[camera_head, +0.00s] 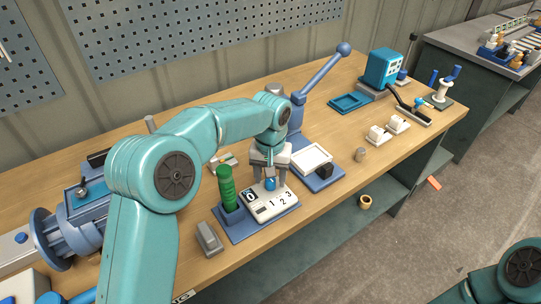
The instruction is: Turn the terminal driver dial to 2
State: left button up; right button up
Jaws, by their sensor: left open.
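The terminal driver (227,190) is a green-handled tool standing upright at the left of a blue base on the workbench. Beside it is a white panel (264,212) with a dark 0 label and the numbers 1, 2 and 3. A small blue knob, the dial (270,184), shows at the panel's back edge. My left gripper (270,180) points down over the dial, open, with its fingers on either side of the knob. Whether they touch it I cannot tell, and the dial's pointer is too small to read. My right gripper is out of view.
A grey block (208,238) lies left of the base. A blue lever press (322,76) with a white plate (311,158) stands behind to the right. A blue motor (72,222) sits at the left.

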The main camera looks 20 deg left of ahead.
pick_arm(q)
notch_tip(320, 180, up, 15)
jog(key=p, duration=0.2)
dwell(0.3)
